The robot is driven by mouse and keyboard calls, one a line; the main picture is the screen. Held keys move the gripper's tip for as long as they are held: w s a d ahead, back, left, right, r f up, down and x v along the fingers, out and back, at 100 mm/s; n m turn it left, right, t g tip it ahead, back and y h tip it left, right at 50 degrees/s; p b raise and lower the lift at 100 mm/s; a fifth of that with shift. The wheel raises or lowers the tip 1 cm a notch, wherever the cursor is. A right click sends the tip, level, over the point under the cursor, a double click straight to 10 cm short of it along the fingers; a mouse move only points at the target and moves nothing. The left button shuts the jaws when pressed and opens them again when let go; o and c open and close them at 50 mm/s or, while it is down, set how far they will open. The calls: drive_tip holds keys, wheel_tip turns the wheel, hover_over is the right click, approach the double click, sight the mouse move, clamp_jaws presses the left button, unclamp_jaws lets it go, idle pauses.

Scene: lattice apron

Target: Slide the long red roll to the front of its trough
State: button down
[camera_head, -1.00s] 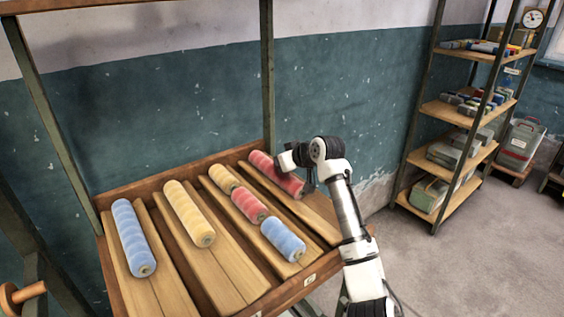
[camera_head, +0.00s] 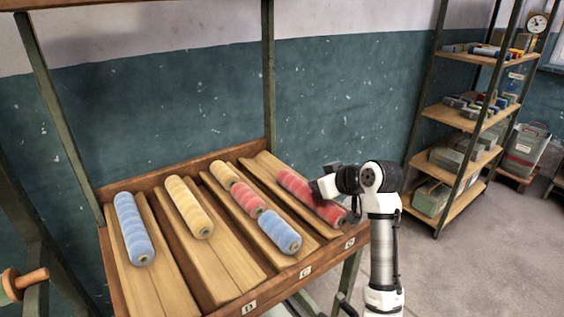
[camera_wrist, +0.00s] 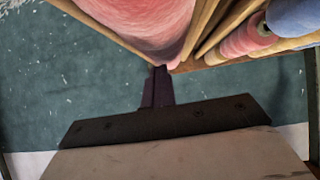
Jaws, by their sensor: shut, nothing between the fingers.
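The long red roll (camera_head: 312,197) lies lengthwise in the rightmost trough, its near end close to the front rail of the rack. Its back end lies well forward of the trough's far end. My gripper (camera_wrist: 157,78) is shut and empty. In the wrist view its closed fingers point at the edge of the pink-red roll (camera_wrist: 140,22), which looks very close; I cannot tell whether they touch. In the head view my wrist is over the roll's right side and front part, and the fingertips are hard to make out.
Left of it, one trough holds short yellow, red (camera_head: 248,199) and blue (camera_head: 280,231) rolls in line. A long yellow roll (camera_head: 188,206) and a long blue roll (camera_head: 132,228) lie farther left. A rack post (camera_head: 268,80) rises behind. A shelf (camera_head: 455,117) stands at right.

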drive_tip(key=shift+s+d+f, duration=0.25)
drive_tip(key=shift+s+f, duration=0.25)
drive_tip(key=shift+r+p, duration=0.6)
drive_tip(key=shift+r, duration=0.15)
drive_tip(key=shift+w+a+r, duration=0.1)
drive_tip(key=shift+w+r, duration=0.05)
drive_tip(key=shift+w, duration=0.05)
drive_tip(key=s+d+b, duration=0.2)
drive_tip(key=s+d, duration=0.5)
drive_tip(key=s, duration=0.3)
drive_tip(key=s+d+b, duration=0.3)
drive_tip(key=s+d, duration=0.5)
drive_tip(key=s, duration=0.2)
drive_tip(key=shift+s, duration=0.25)
